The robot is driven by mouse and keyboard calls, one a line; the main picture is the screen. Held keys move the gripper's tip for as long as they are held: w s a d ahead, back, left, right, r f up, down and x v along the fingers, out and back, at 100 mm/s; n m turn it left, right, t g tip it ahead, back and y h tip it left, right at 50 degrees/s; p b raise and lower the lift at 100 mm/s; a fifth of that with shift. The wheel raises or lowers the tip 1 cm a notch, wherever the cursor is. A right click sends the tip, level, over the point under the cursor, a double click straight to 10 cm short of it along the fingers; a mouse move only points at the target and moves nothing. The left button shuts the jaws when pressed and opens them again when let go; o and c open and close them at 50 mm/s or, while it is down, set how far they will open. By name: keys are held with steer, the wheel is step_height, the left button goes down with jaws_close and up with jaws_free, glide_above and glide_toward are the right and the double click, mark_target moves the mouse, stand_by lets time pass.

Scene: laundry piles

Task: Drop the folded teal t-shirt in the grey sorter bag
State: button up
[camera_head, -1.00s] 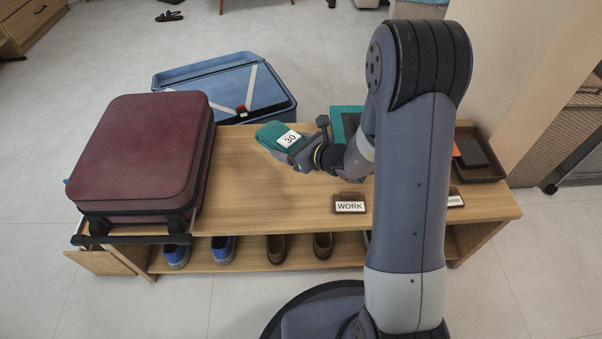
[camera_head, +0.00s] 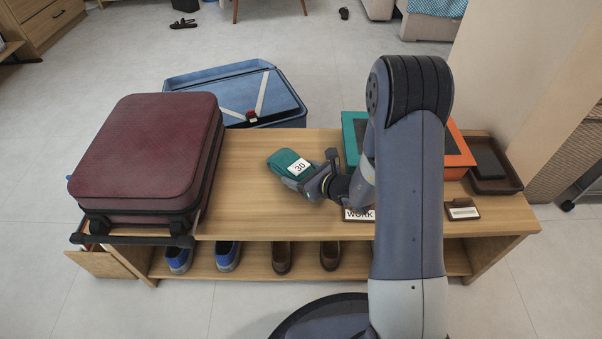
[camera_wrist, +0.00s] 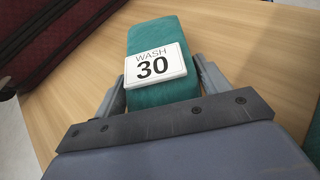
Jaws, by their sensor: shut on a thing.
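The folded teal t-shirt (camera_head: 284,160) is a small rolled bundle with a white tag reading "WASH 30". It also shows in the wrist view (camera_wrist: 155,33), upright in the picture between the two fingers. My gripper (camera_head: 297,176) is shut on it, with a finger on each side in the wrist view (camera_wrist: 160,88). The shirt is over the middle of the wooden bench; I cannot tell how high above the top it is. No grey sorter bag can be made out in these frames.
A dark red suitcase (camera_head: 145,150) stands on the bench's left (camera_head: 245,215). An open blue case (camera_head: 215,72) lies behind it. Teal (camera_head: 347,135) and orange (camera_head: 458,147) trays and a brown tray (camera_head: 515,183) are at right, partly behind my arm. Shoes (camera_head: 228,256) sit on the lower shelf.

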steer(key=o, duration=1.1)
steer(key=shift+f, duration=0.1)
